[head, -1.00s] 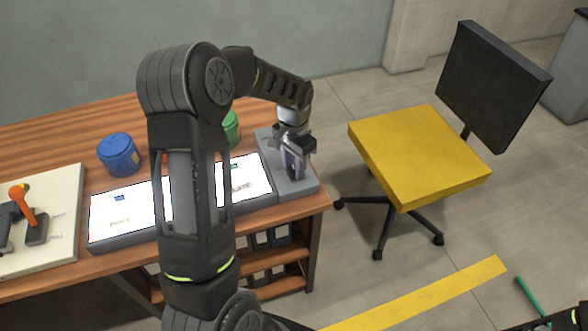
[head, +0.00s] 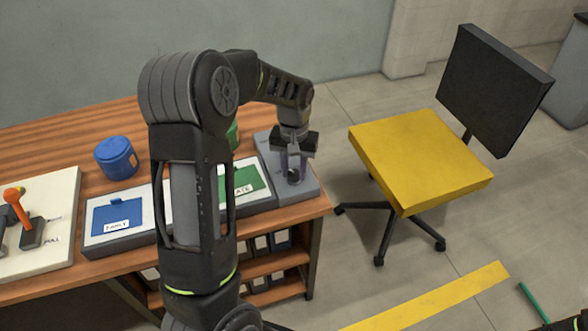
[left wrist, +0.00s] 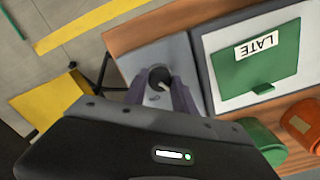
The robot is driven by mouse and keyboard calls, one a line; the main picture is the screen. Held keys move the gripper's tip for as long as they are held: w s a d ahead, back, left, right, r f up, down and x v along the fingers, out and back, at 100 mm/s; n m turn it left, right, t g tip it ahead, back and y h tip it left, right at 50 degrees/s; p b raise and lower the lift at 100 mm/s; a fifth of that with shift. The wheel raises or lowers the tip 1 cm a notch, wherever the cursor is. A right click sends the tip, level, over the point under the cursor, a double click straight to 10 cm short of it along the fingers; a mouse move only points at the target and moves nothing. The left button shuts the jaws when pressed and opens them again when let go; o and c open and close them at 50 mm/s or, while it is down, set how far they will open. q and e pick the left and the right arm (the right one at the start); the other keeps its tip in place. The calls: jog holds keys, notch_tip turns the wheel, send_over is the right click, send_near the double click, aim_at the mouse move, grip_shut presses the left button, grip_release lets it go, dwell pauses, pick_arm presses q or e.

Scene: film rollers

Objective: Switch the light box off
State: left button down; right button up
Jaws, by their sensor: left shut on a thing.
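The light box (head: 108,242) lies along the front of the wooden table, its panel white but no longer glowing. A blue mat marked EARLY (head: 117,215) and a green mat marked LATE (head: 243,180) show on it. A grey control block (head: 270,148) adjoins its right end and carries a dark round knob (left wrist: 159,76) with a light pointer line. My left gripper (head: 293,170) points down over the block, its fingers shut around the knob. In the left wrist view the fingers stand on either side of the knob.
A blue jar (head: 116,158) and a green jar (head: 232,135) stand behind the light box. A cream board with an orange-handled lever (head: 15,200) lies at the left. A yellow-seated chair (head: 420,160) stands right of the table.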

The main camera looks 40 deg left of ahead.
aim_at(294, 172)
pick_arm(q)
jog(key=c, duration=1)
grip_release()
jog(key=shift+r, duration=0.1)
notch_tip(294, 172, up, 8)
jog(key=shift+f+b, duration=0.15)
jog(key=shift+b, duration=0.2)
jog(key=shift+f, duration=0.1)
